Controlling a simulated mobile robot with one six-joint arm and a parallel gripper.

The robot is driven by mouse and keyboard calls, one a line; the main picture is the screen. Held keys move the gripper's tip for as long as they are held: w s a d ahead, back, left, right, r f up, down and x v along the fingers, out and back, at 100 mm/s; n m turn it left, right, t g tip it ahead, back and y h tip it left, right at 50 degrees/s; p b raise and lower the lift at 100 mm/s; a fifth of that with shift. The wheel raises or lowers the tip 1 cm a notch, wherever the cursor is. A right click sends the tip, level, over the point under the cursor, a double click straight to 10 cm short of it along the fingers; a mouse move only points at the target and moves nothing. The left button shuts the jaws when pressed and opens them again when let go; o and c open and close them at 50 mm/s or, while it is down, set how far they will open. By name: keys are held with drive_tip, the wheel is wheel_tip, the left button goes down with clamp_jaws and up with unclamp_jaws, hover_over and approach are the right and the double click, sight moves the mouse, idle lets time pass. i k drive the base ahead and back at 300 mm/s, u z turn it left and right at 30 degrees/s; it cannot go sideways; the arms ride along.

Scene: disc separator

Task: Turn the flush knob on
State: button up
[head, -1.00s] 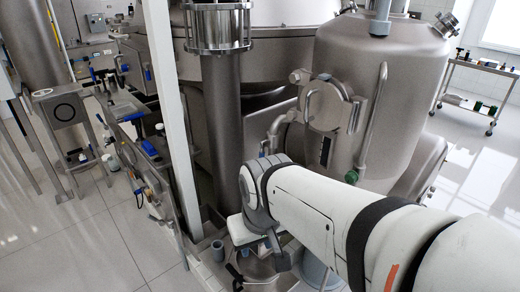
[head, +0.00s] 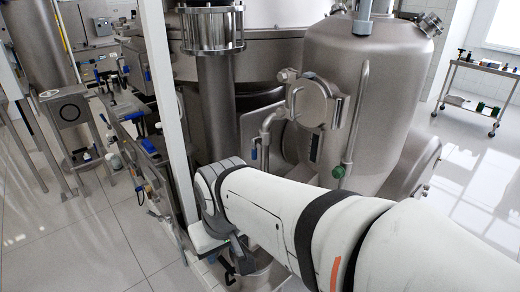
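No knob in the head view is clearly marked as the flush knob. Small blue handles (head: 149,146) sit on the pipework left of the white post. A green knob (head: 338,171) is at the foot of a thin vertical pipe on the steel tank (head: 385,95). My arm reaches in from the lower right, its wrist in front of the separator's base. My gripper (head: 228,272) points down below the wrist, mostly hidden by it; only a small dark part shows. I cannot tell whether it is open or touching anything.
A white upright post (head: 167,95) stands close left of my wrist, with a panel of valves and hoses behind it. The large steel separator (head: 270,65) fills the middle. A trolley (head: 478,92) stands far right. Tiled floor is open at lower left.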

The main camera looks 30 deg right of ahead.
sight(338, 172)
drive_tip(key=u, duration=0.05)
drive_tip(key=k, duration=1.25)
drive_tip(key=z, duration=0.45)
drive_tip(key=i, duration=0.9)
